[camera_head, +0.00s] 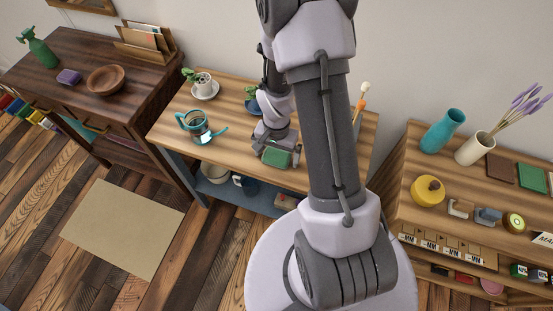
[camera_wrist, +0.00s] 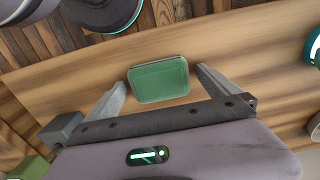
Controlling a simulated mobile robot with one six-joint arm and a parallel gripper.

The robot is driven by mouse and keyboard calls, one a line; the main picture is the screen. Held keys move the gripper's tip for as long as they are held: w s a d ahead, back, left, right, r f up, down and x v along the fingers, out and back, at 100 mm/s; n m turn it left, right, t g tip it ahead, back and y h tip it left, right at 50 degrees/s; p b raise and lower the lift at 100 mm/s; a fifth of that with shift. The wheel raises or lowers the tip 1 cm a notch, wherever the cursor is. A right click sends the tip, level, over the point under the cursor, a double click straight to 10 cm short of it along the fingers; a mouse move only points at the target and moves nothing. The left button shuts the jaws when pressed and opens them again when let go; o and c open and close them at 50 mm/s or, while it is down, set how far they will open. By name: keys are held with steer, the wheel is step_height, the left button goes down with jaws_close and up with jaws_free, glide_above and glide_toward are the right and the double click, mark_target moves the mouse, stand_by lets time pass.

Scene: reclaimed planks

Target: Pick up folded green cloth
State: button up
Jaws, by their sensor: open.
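The folded green cloth (camera_head: 276,157) lies near the front edge of the middle wooden table, just below my gripper (camera_head: 279,151). In the wrist view the cloth (camera_wrist: 160,82) is a green rectangle with rounded corners, flat on the wood. My gripper (camera_wrist: 161,76) is open, with one finger on each side of the cloth and a gap showing on both sides. Nothing is held. How high the fingertips are above the table is hard to tell.
A dark desk (camera_head: 68,103) stands left; a crowded shelf unit (camera_head: 397,193) stands right.

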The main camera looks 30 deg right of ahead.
steer(key=shift+r, duration=0.15)
steer(key=c, duration=1.4)
steer(key=shift+o, duration=0.2)
steer(key=shift+r, duration=0.1)
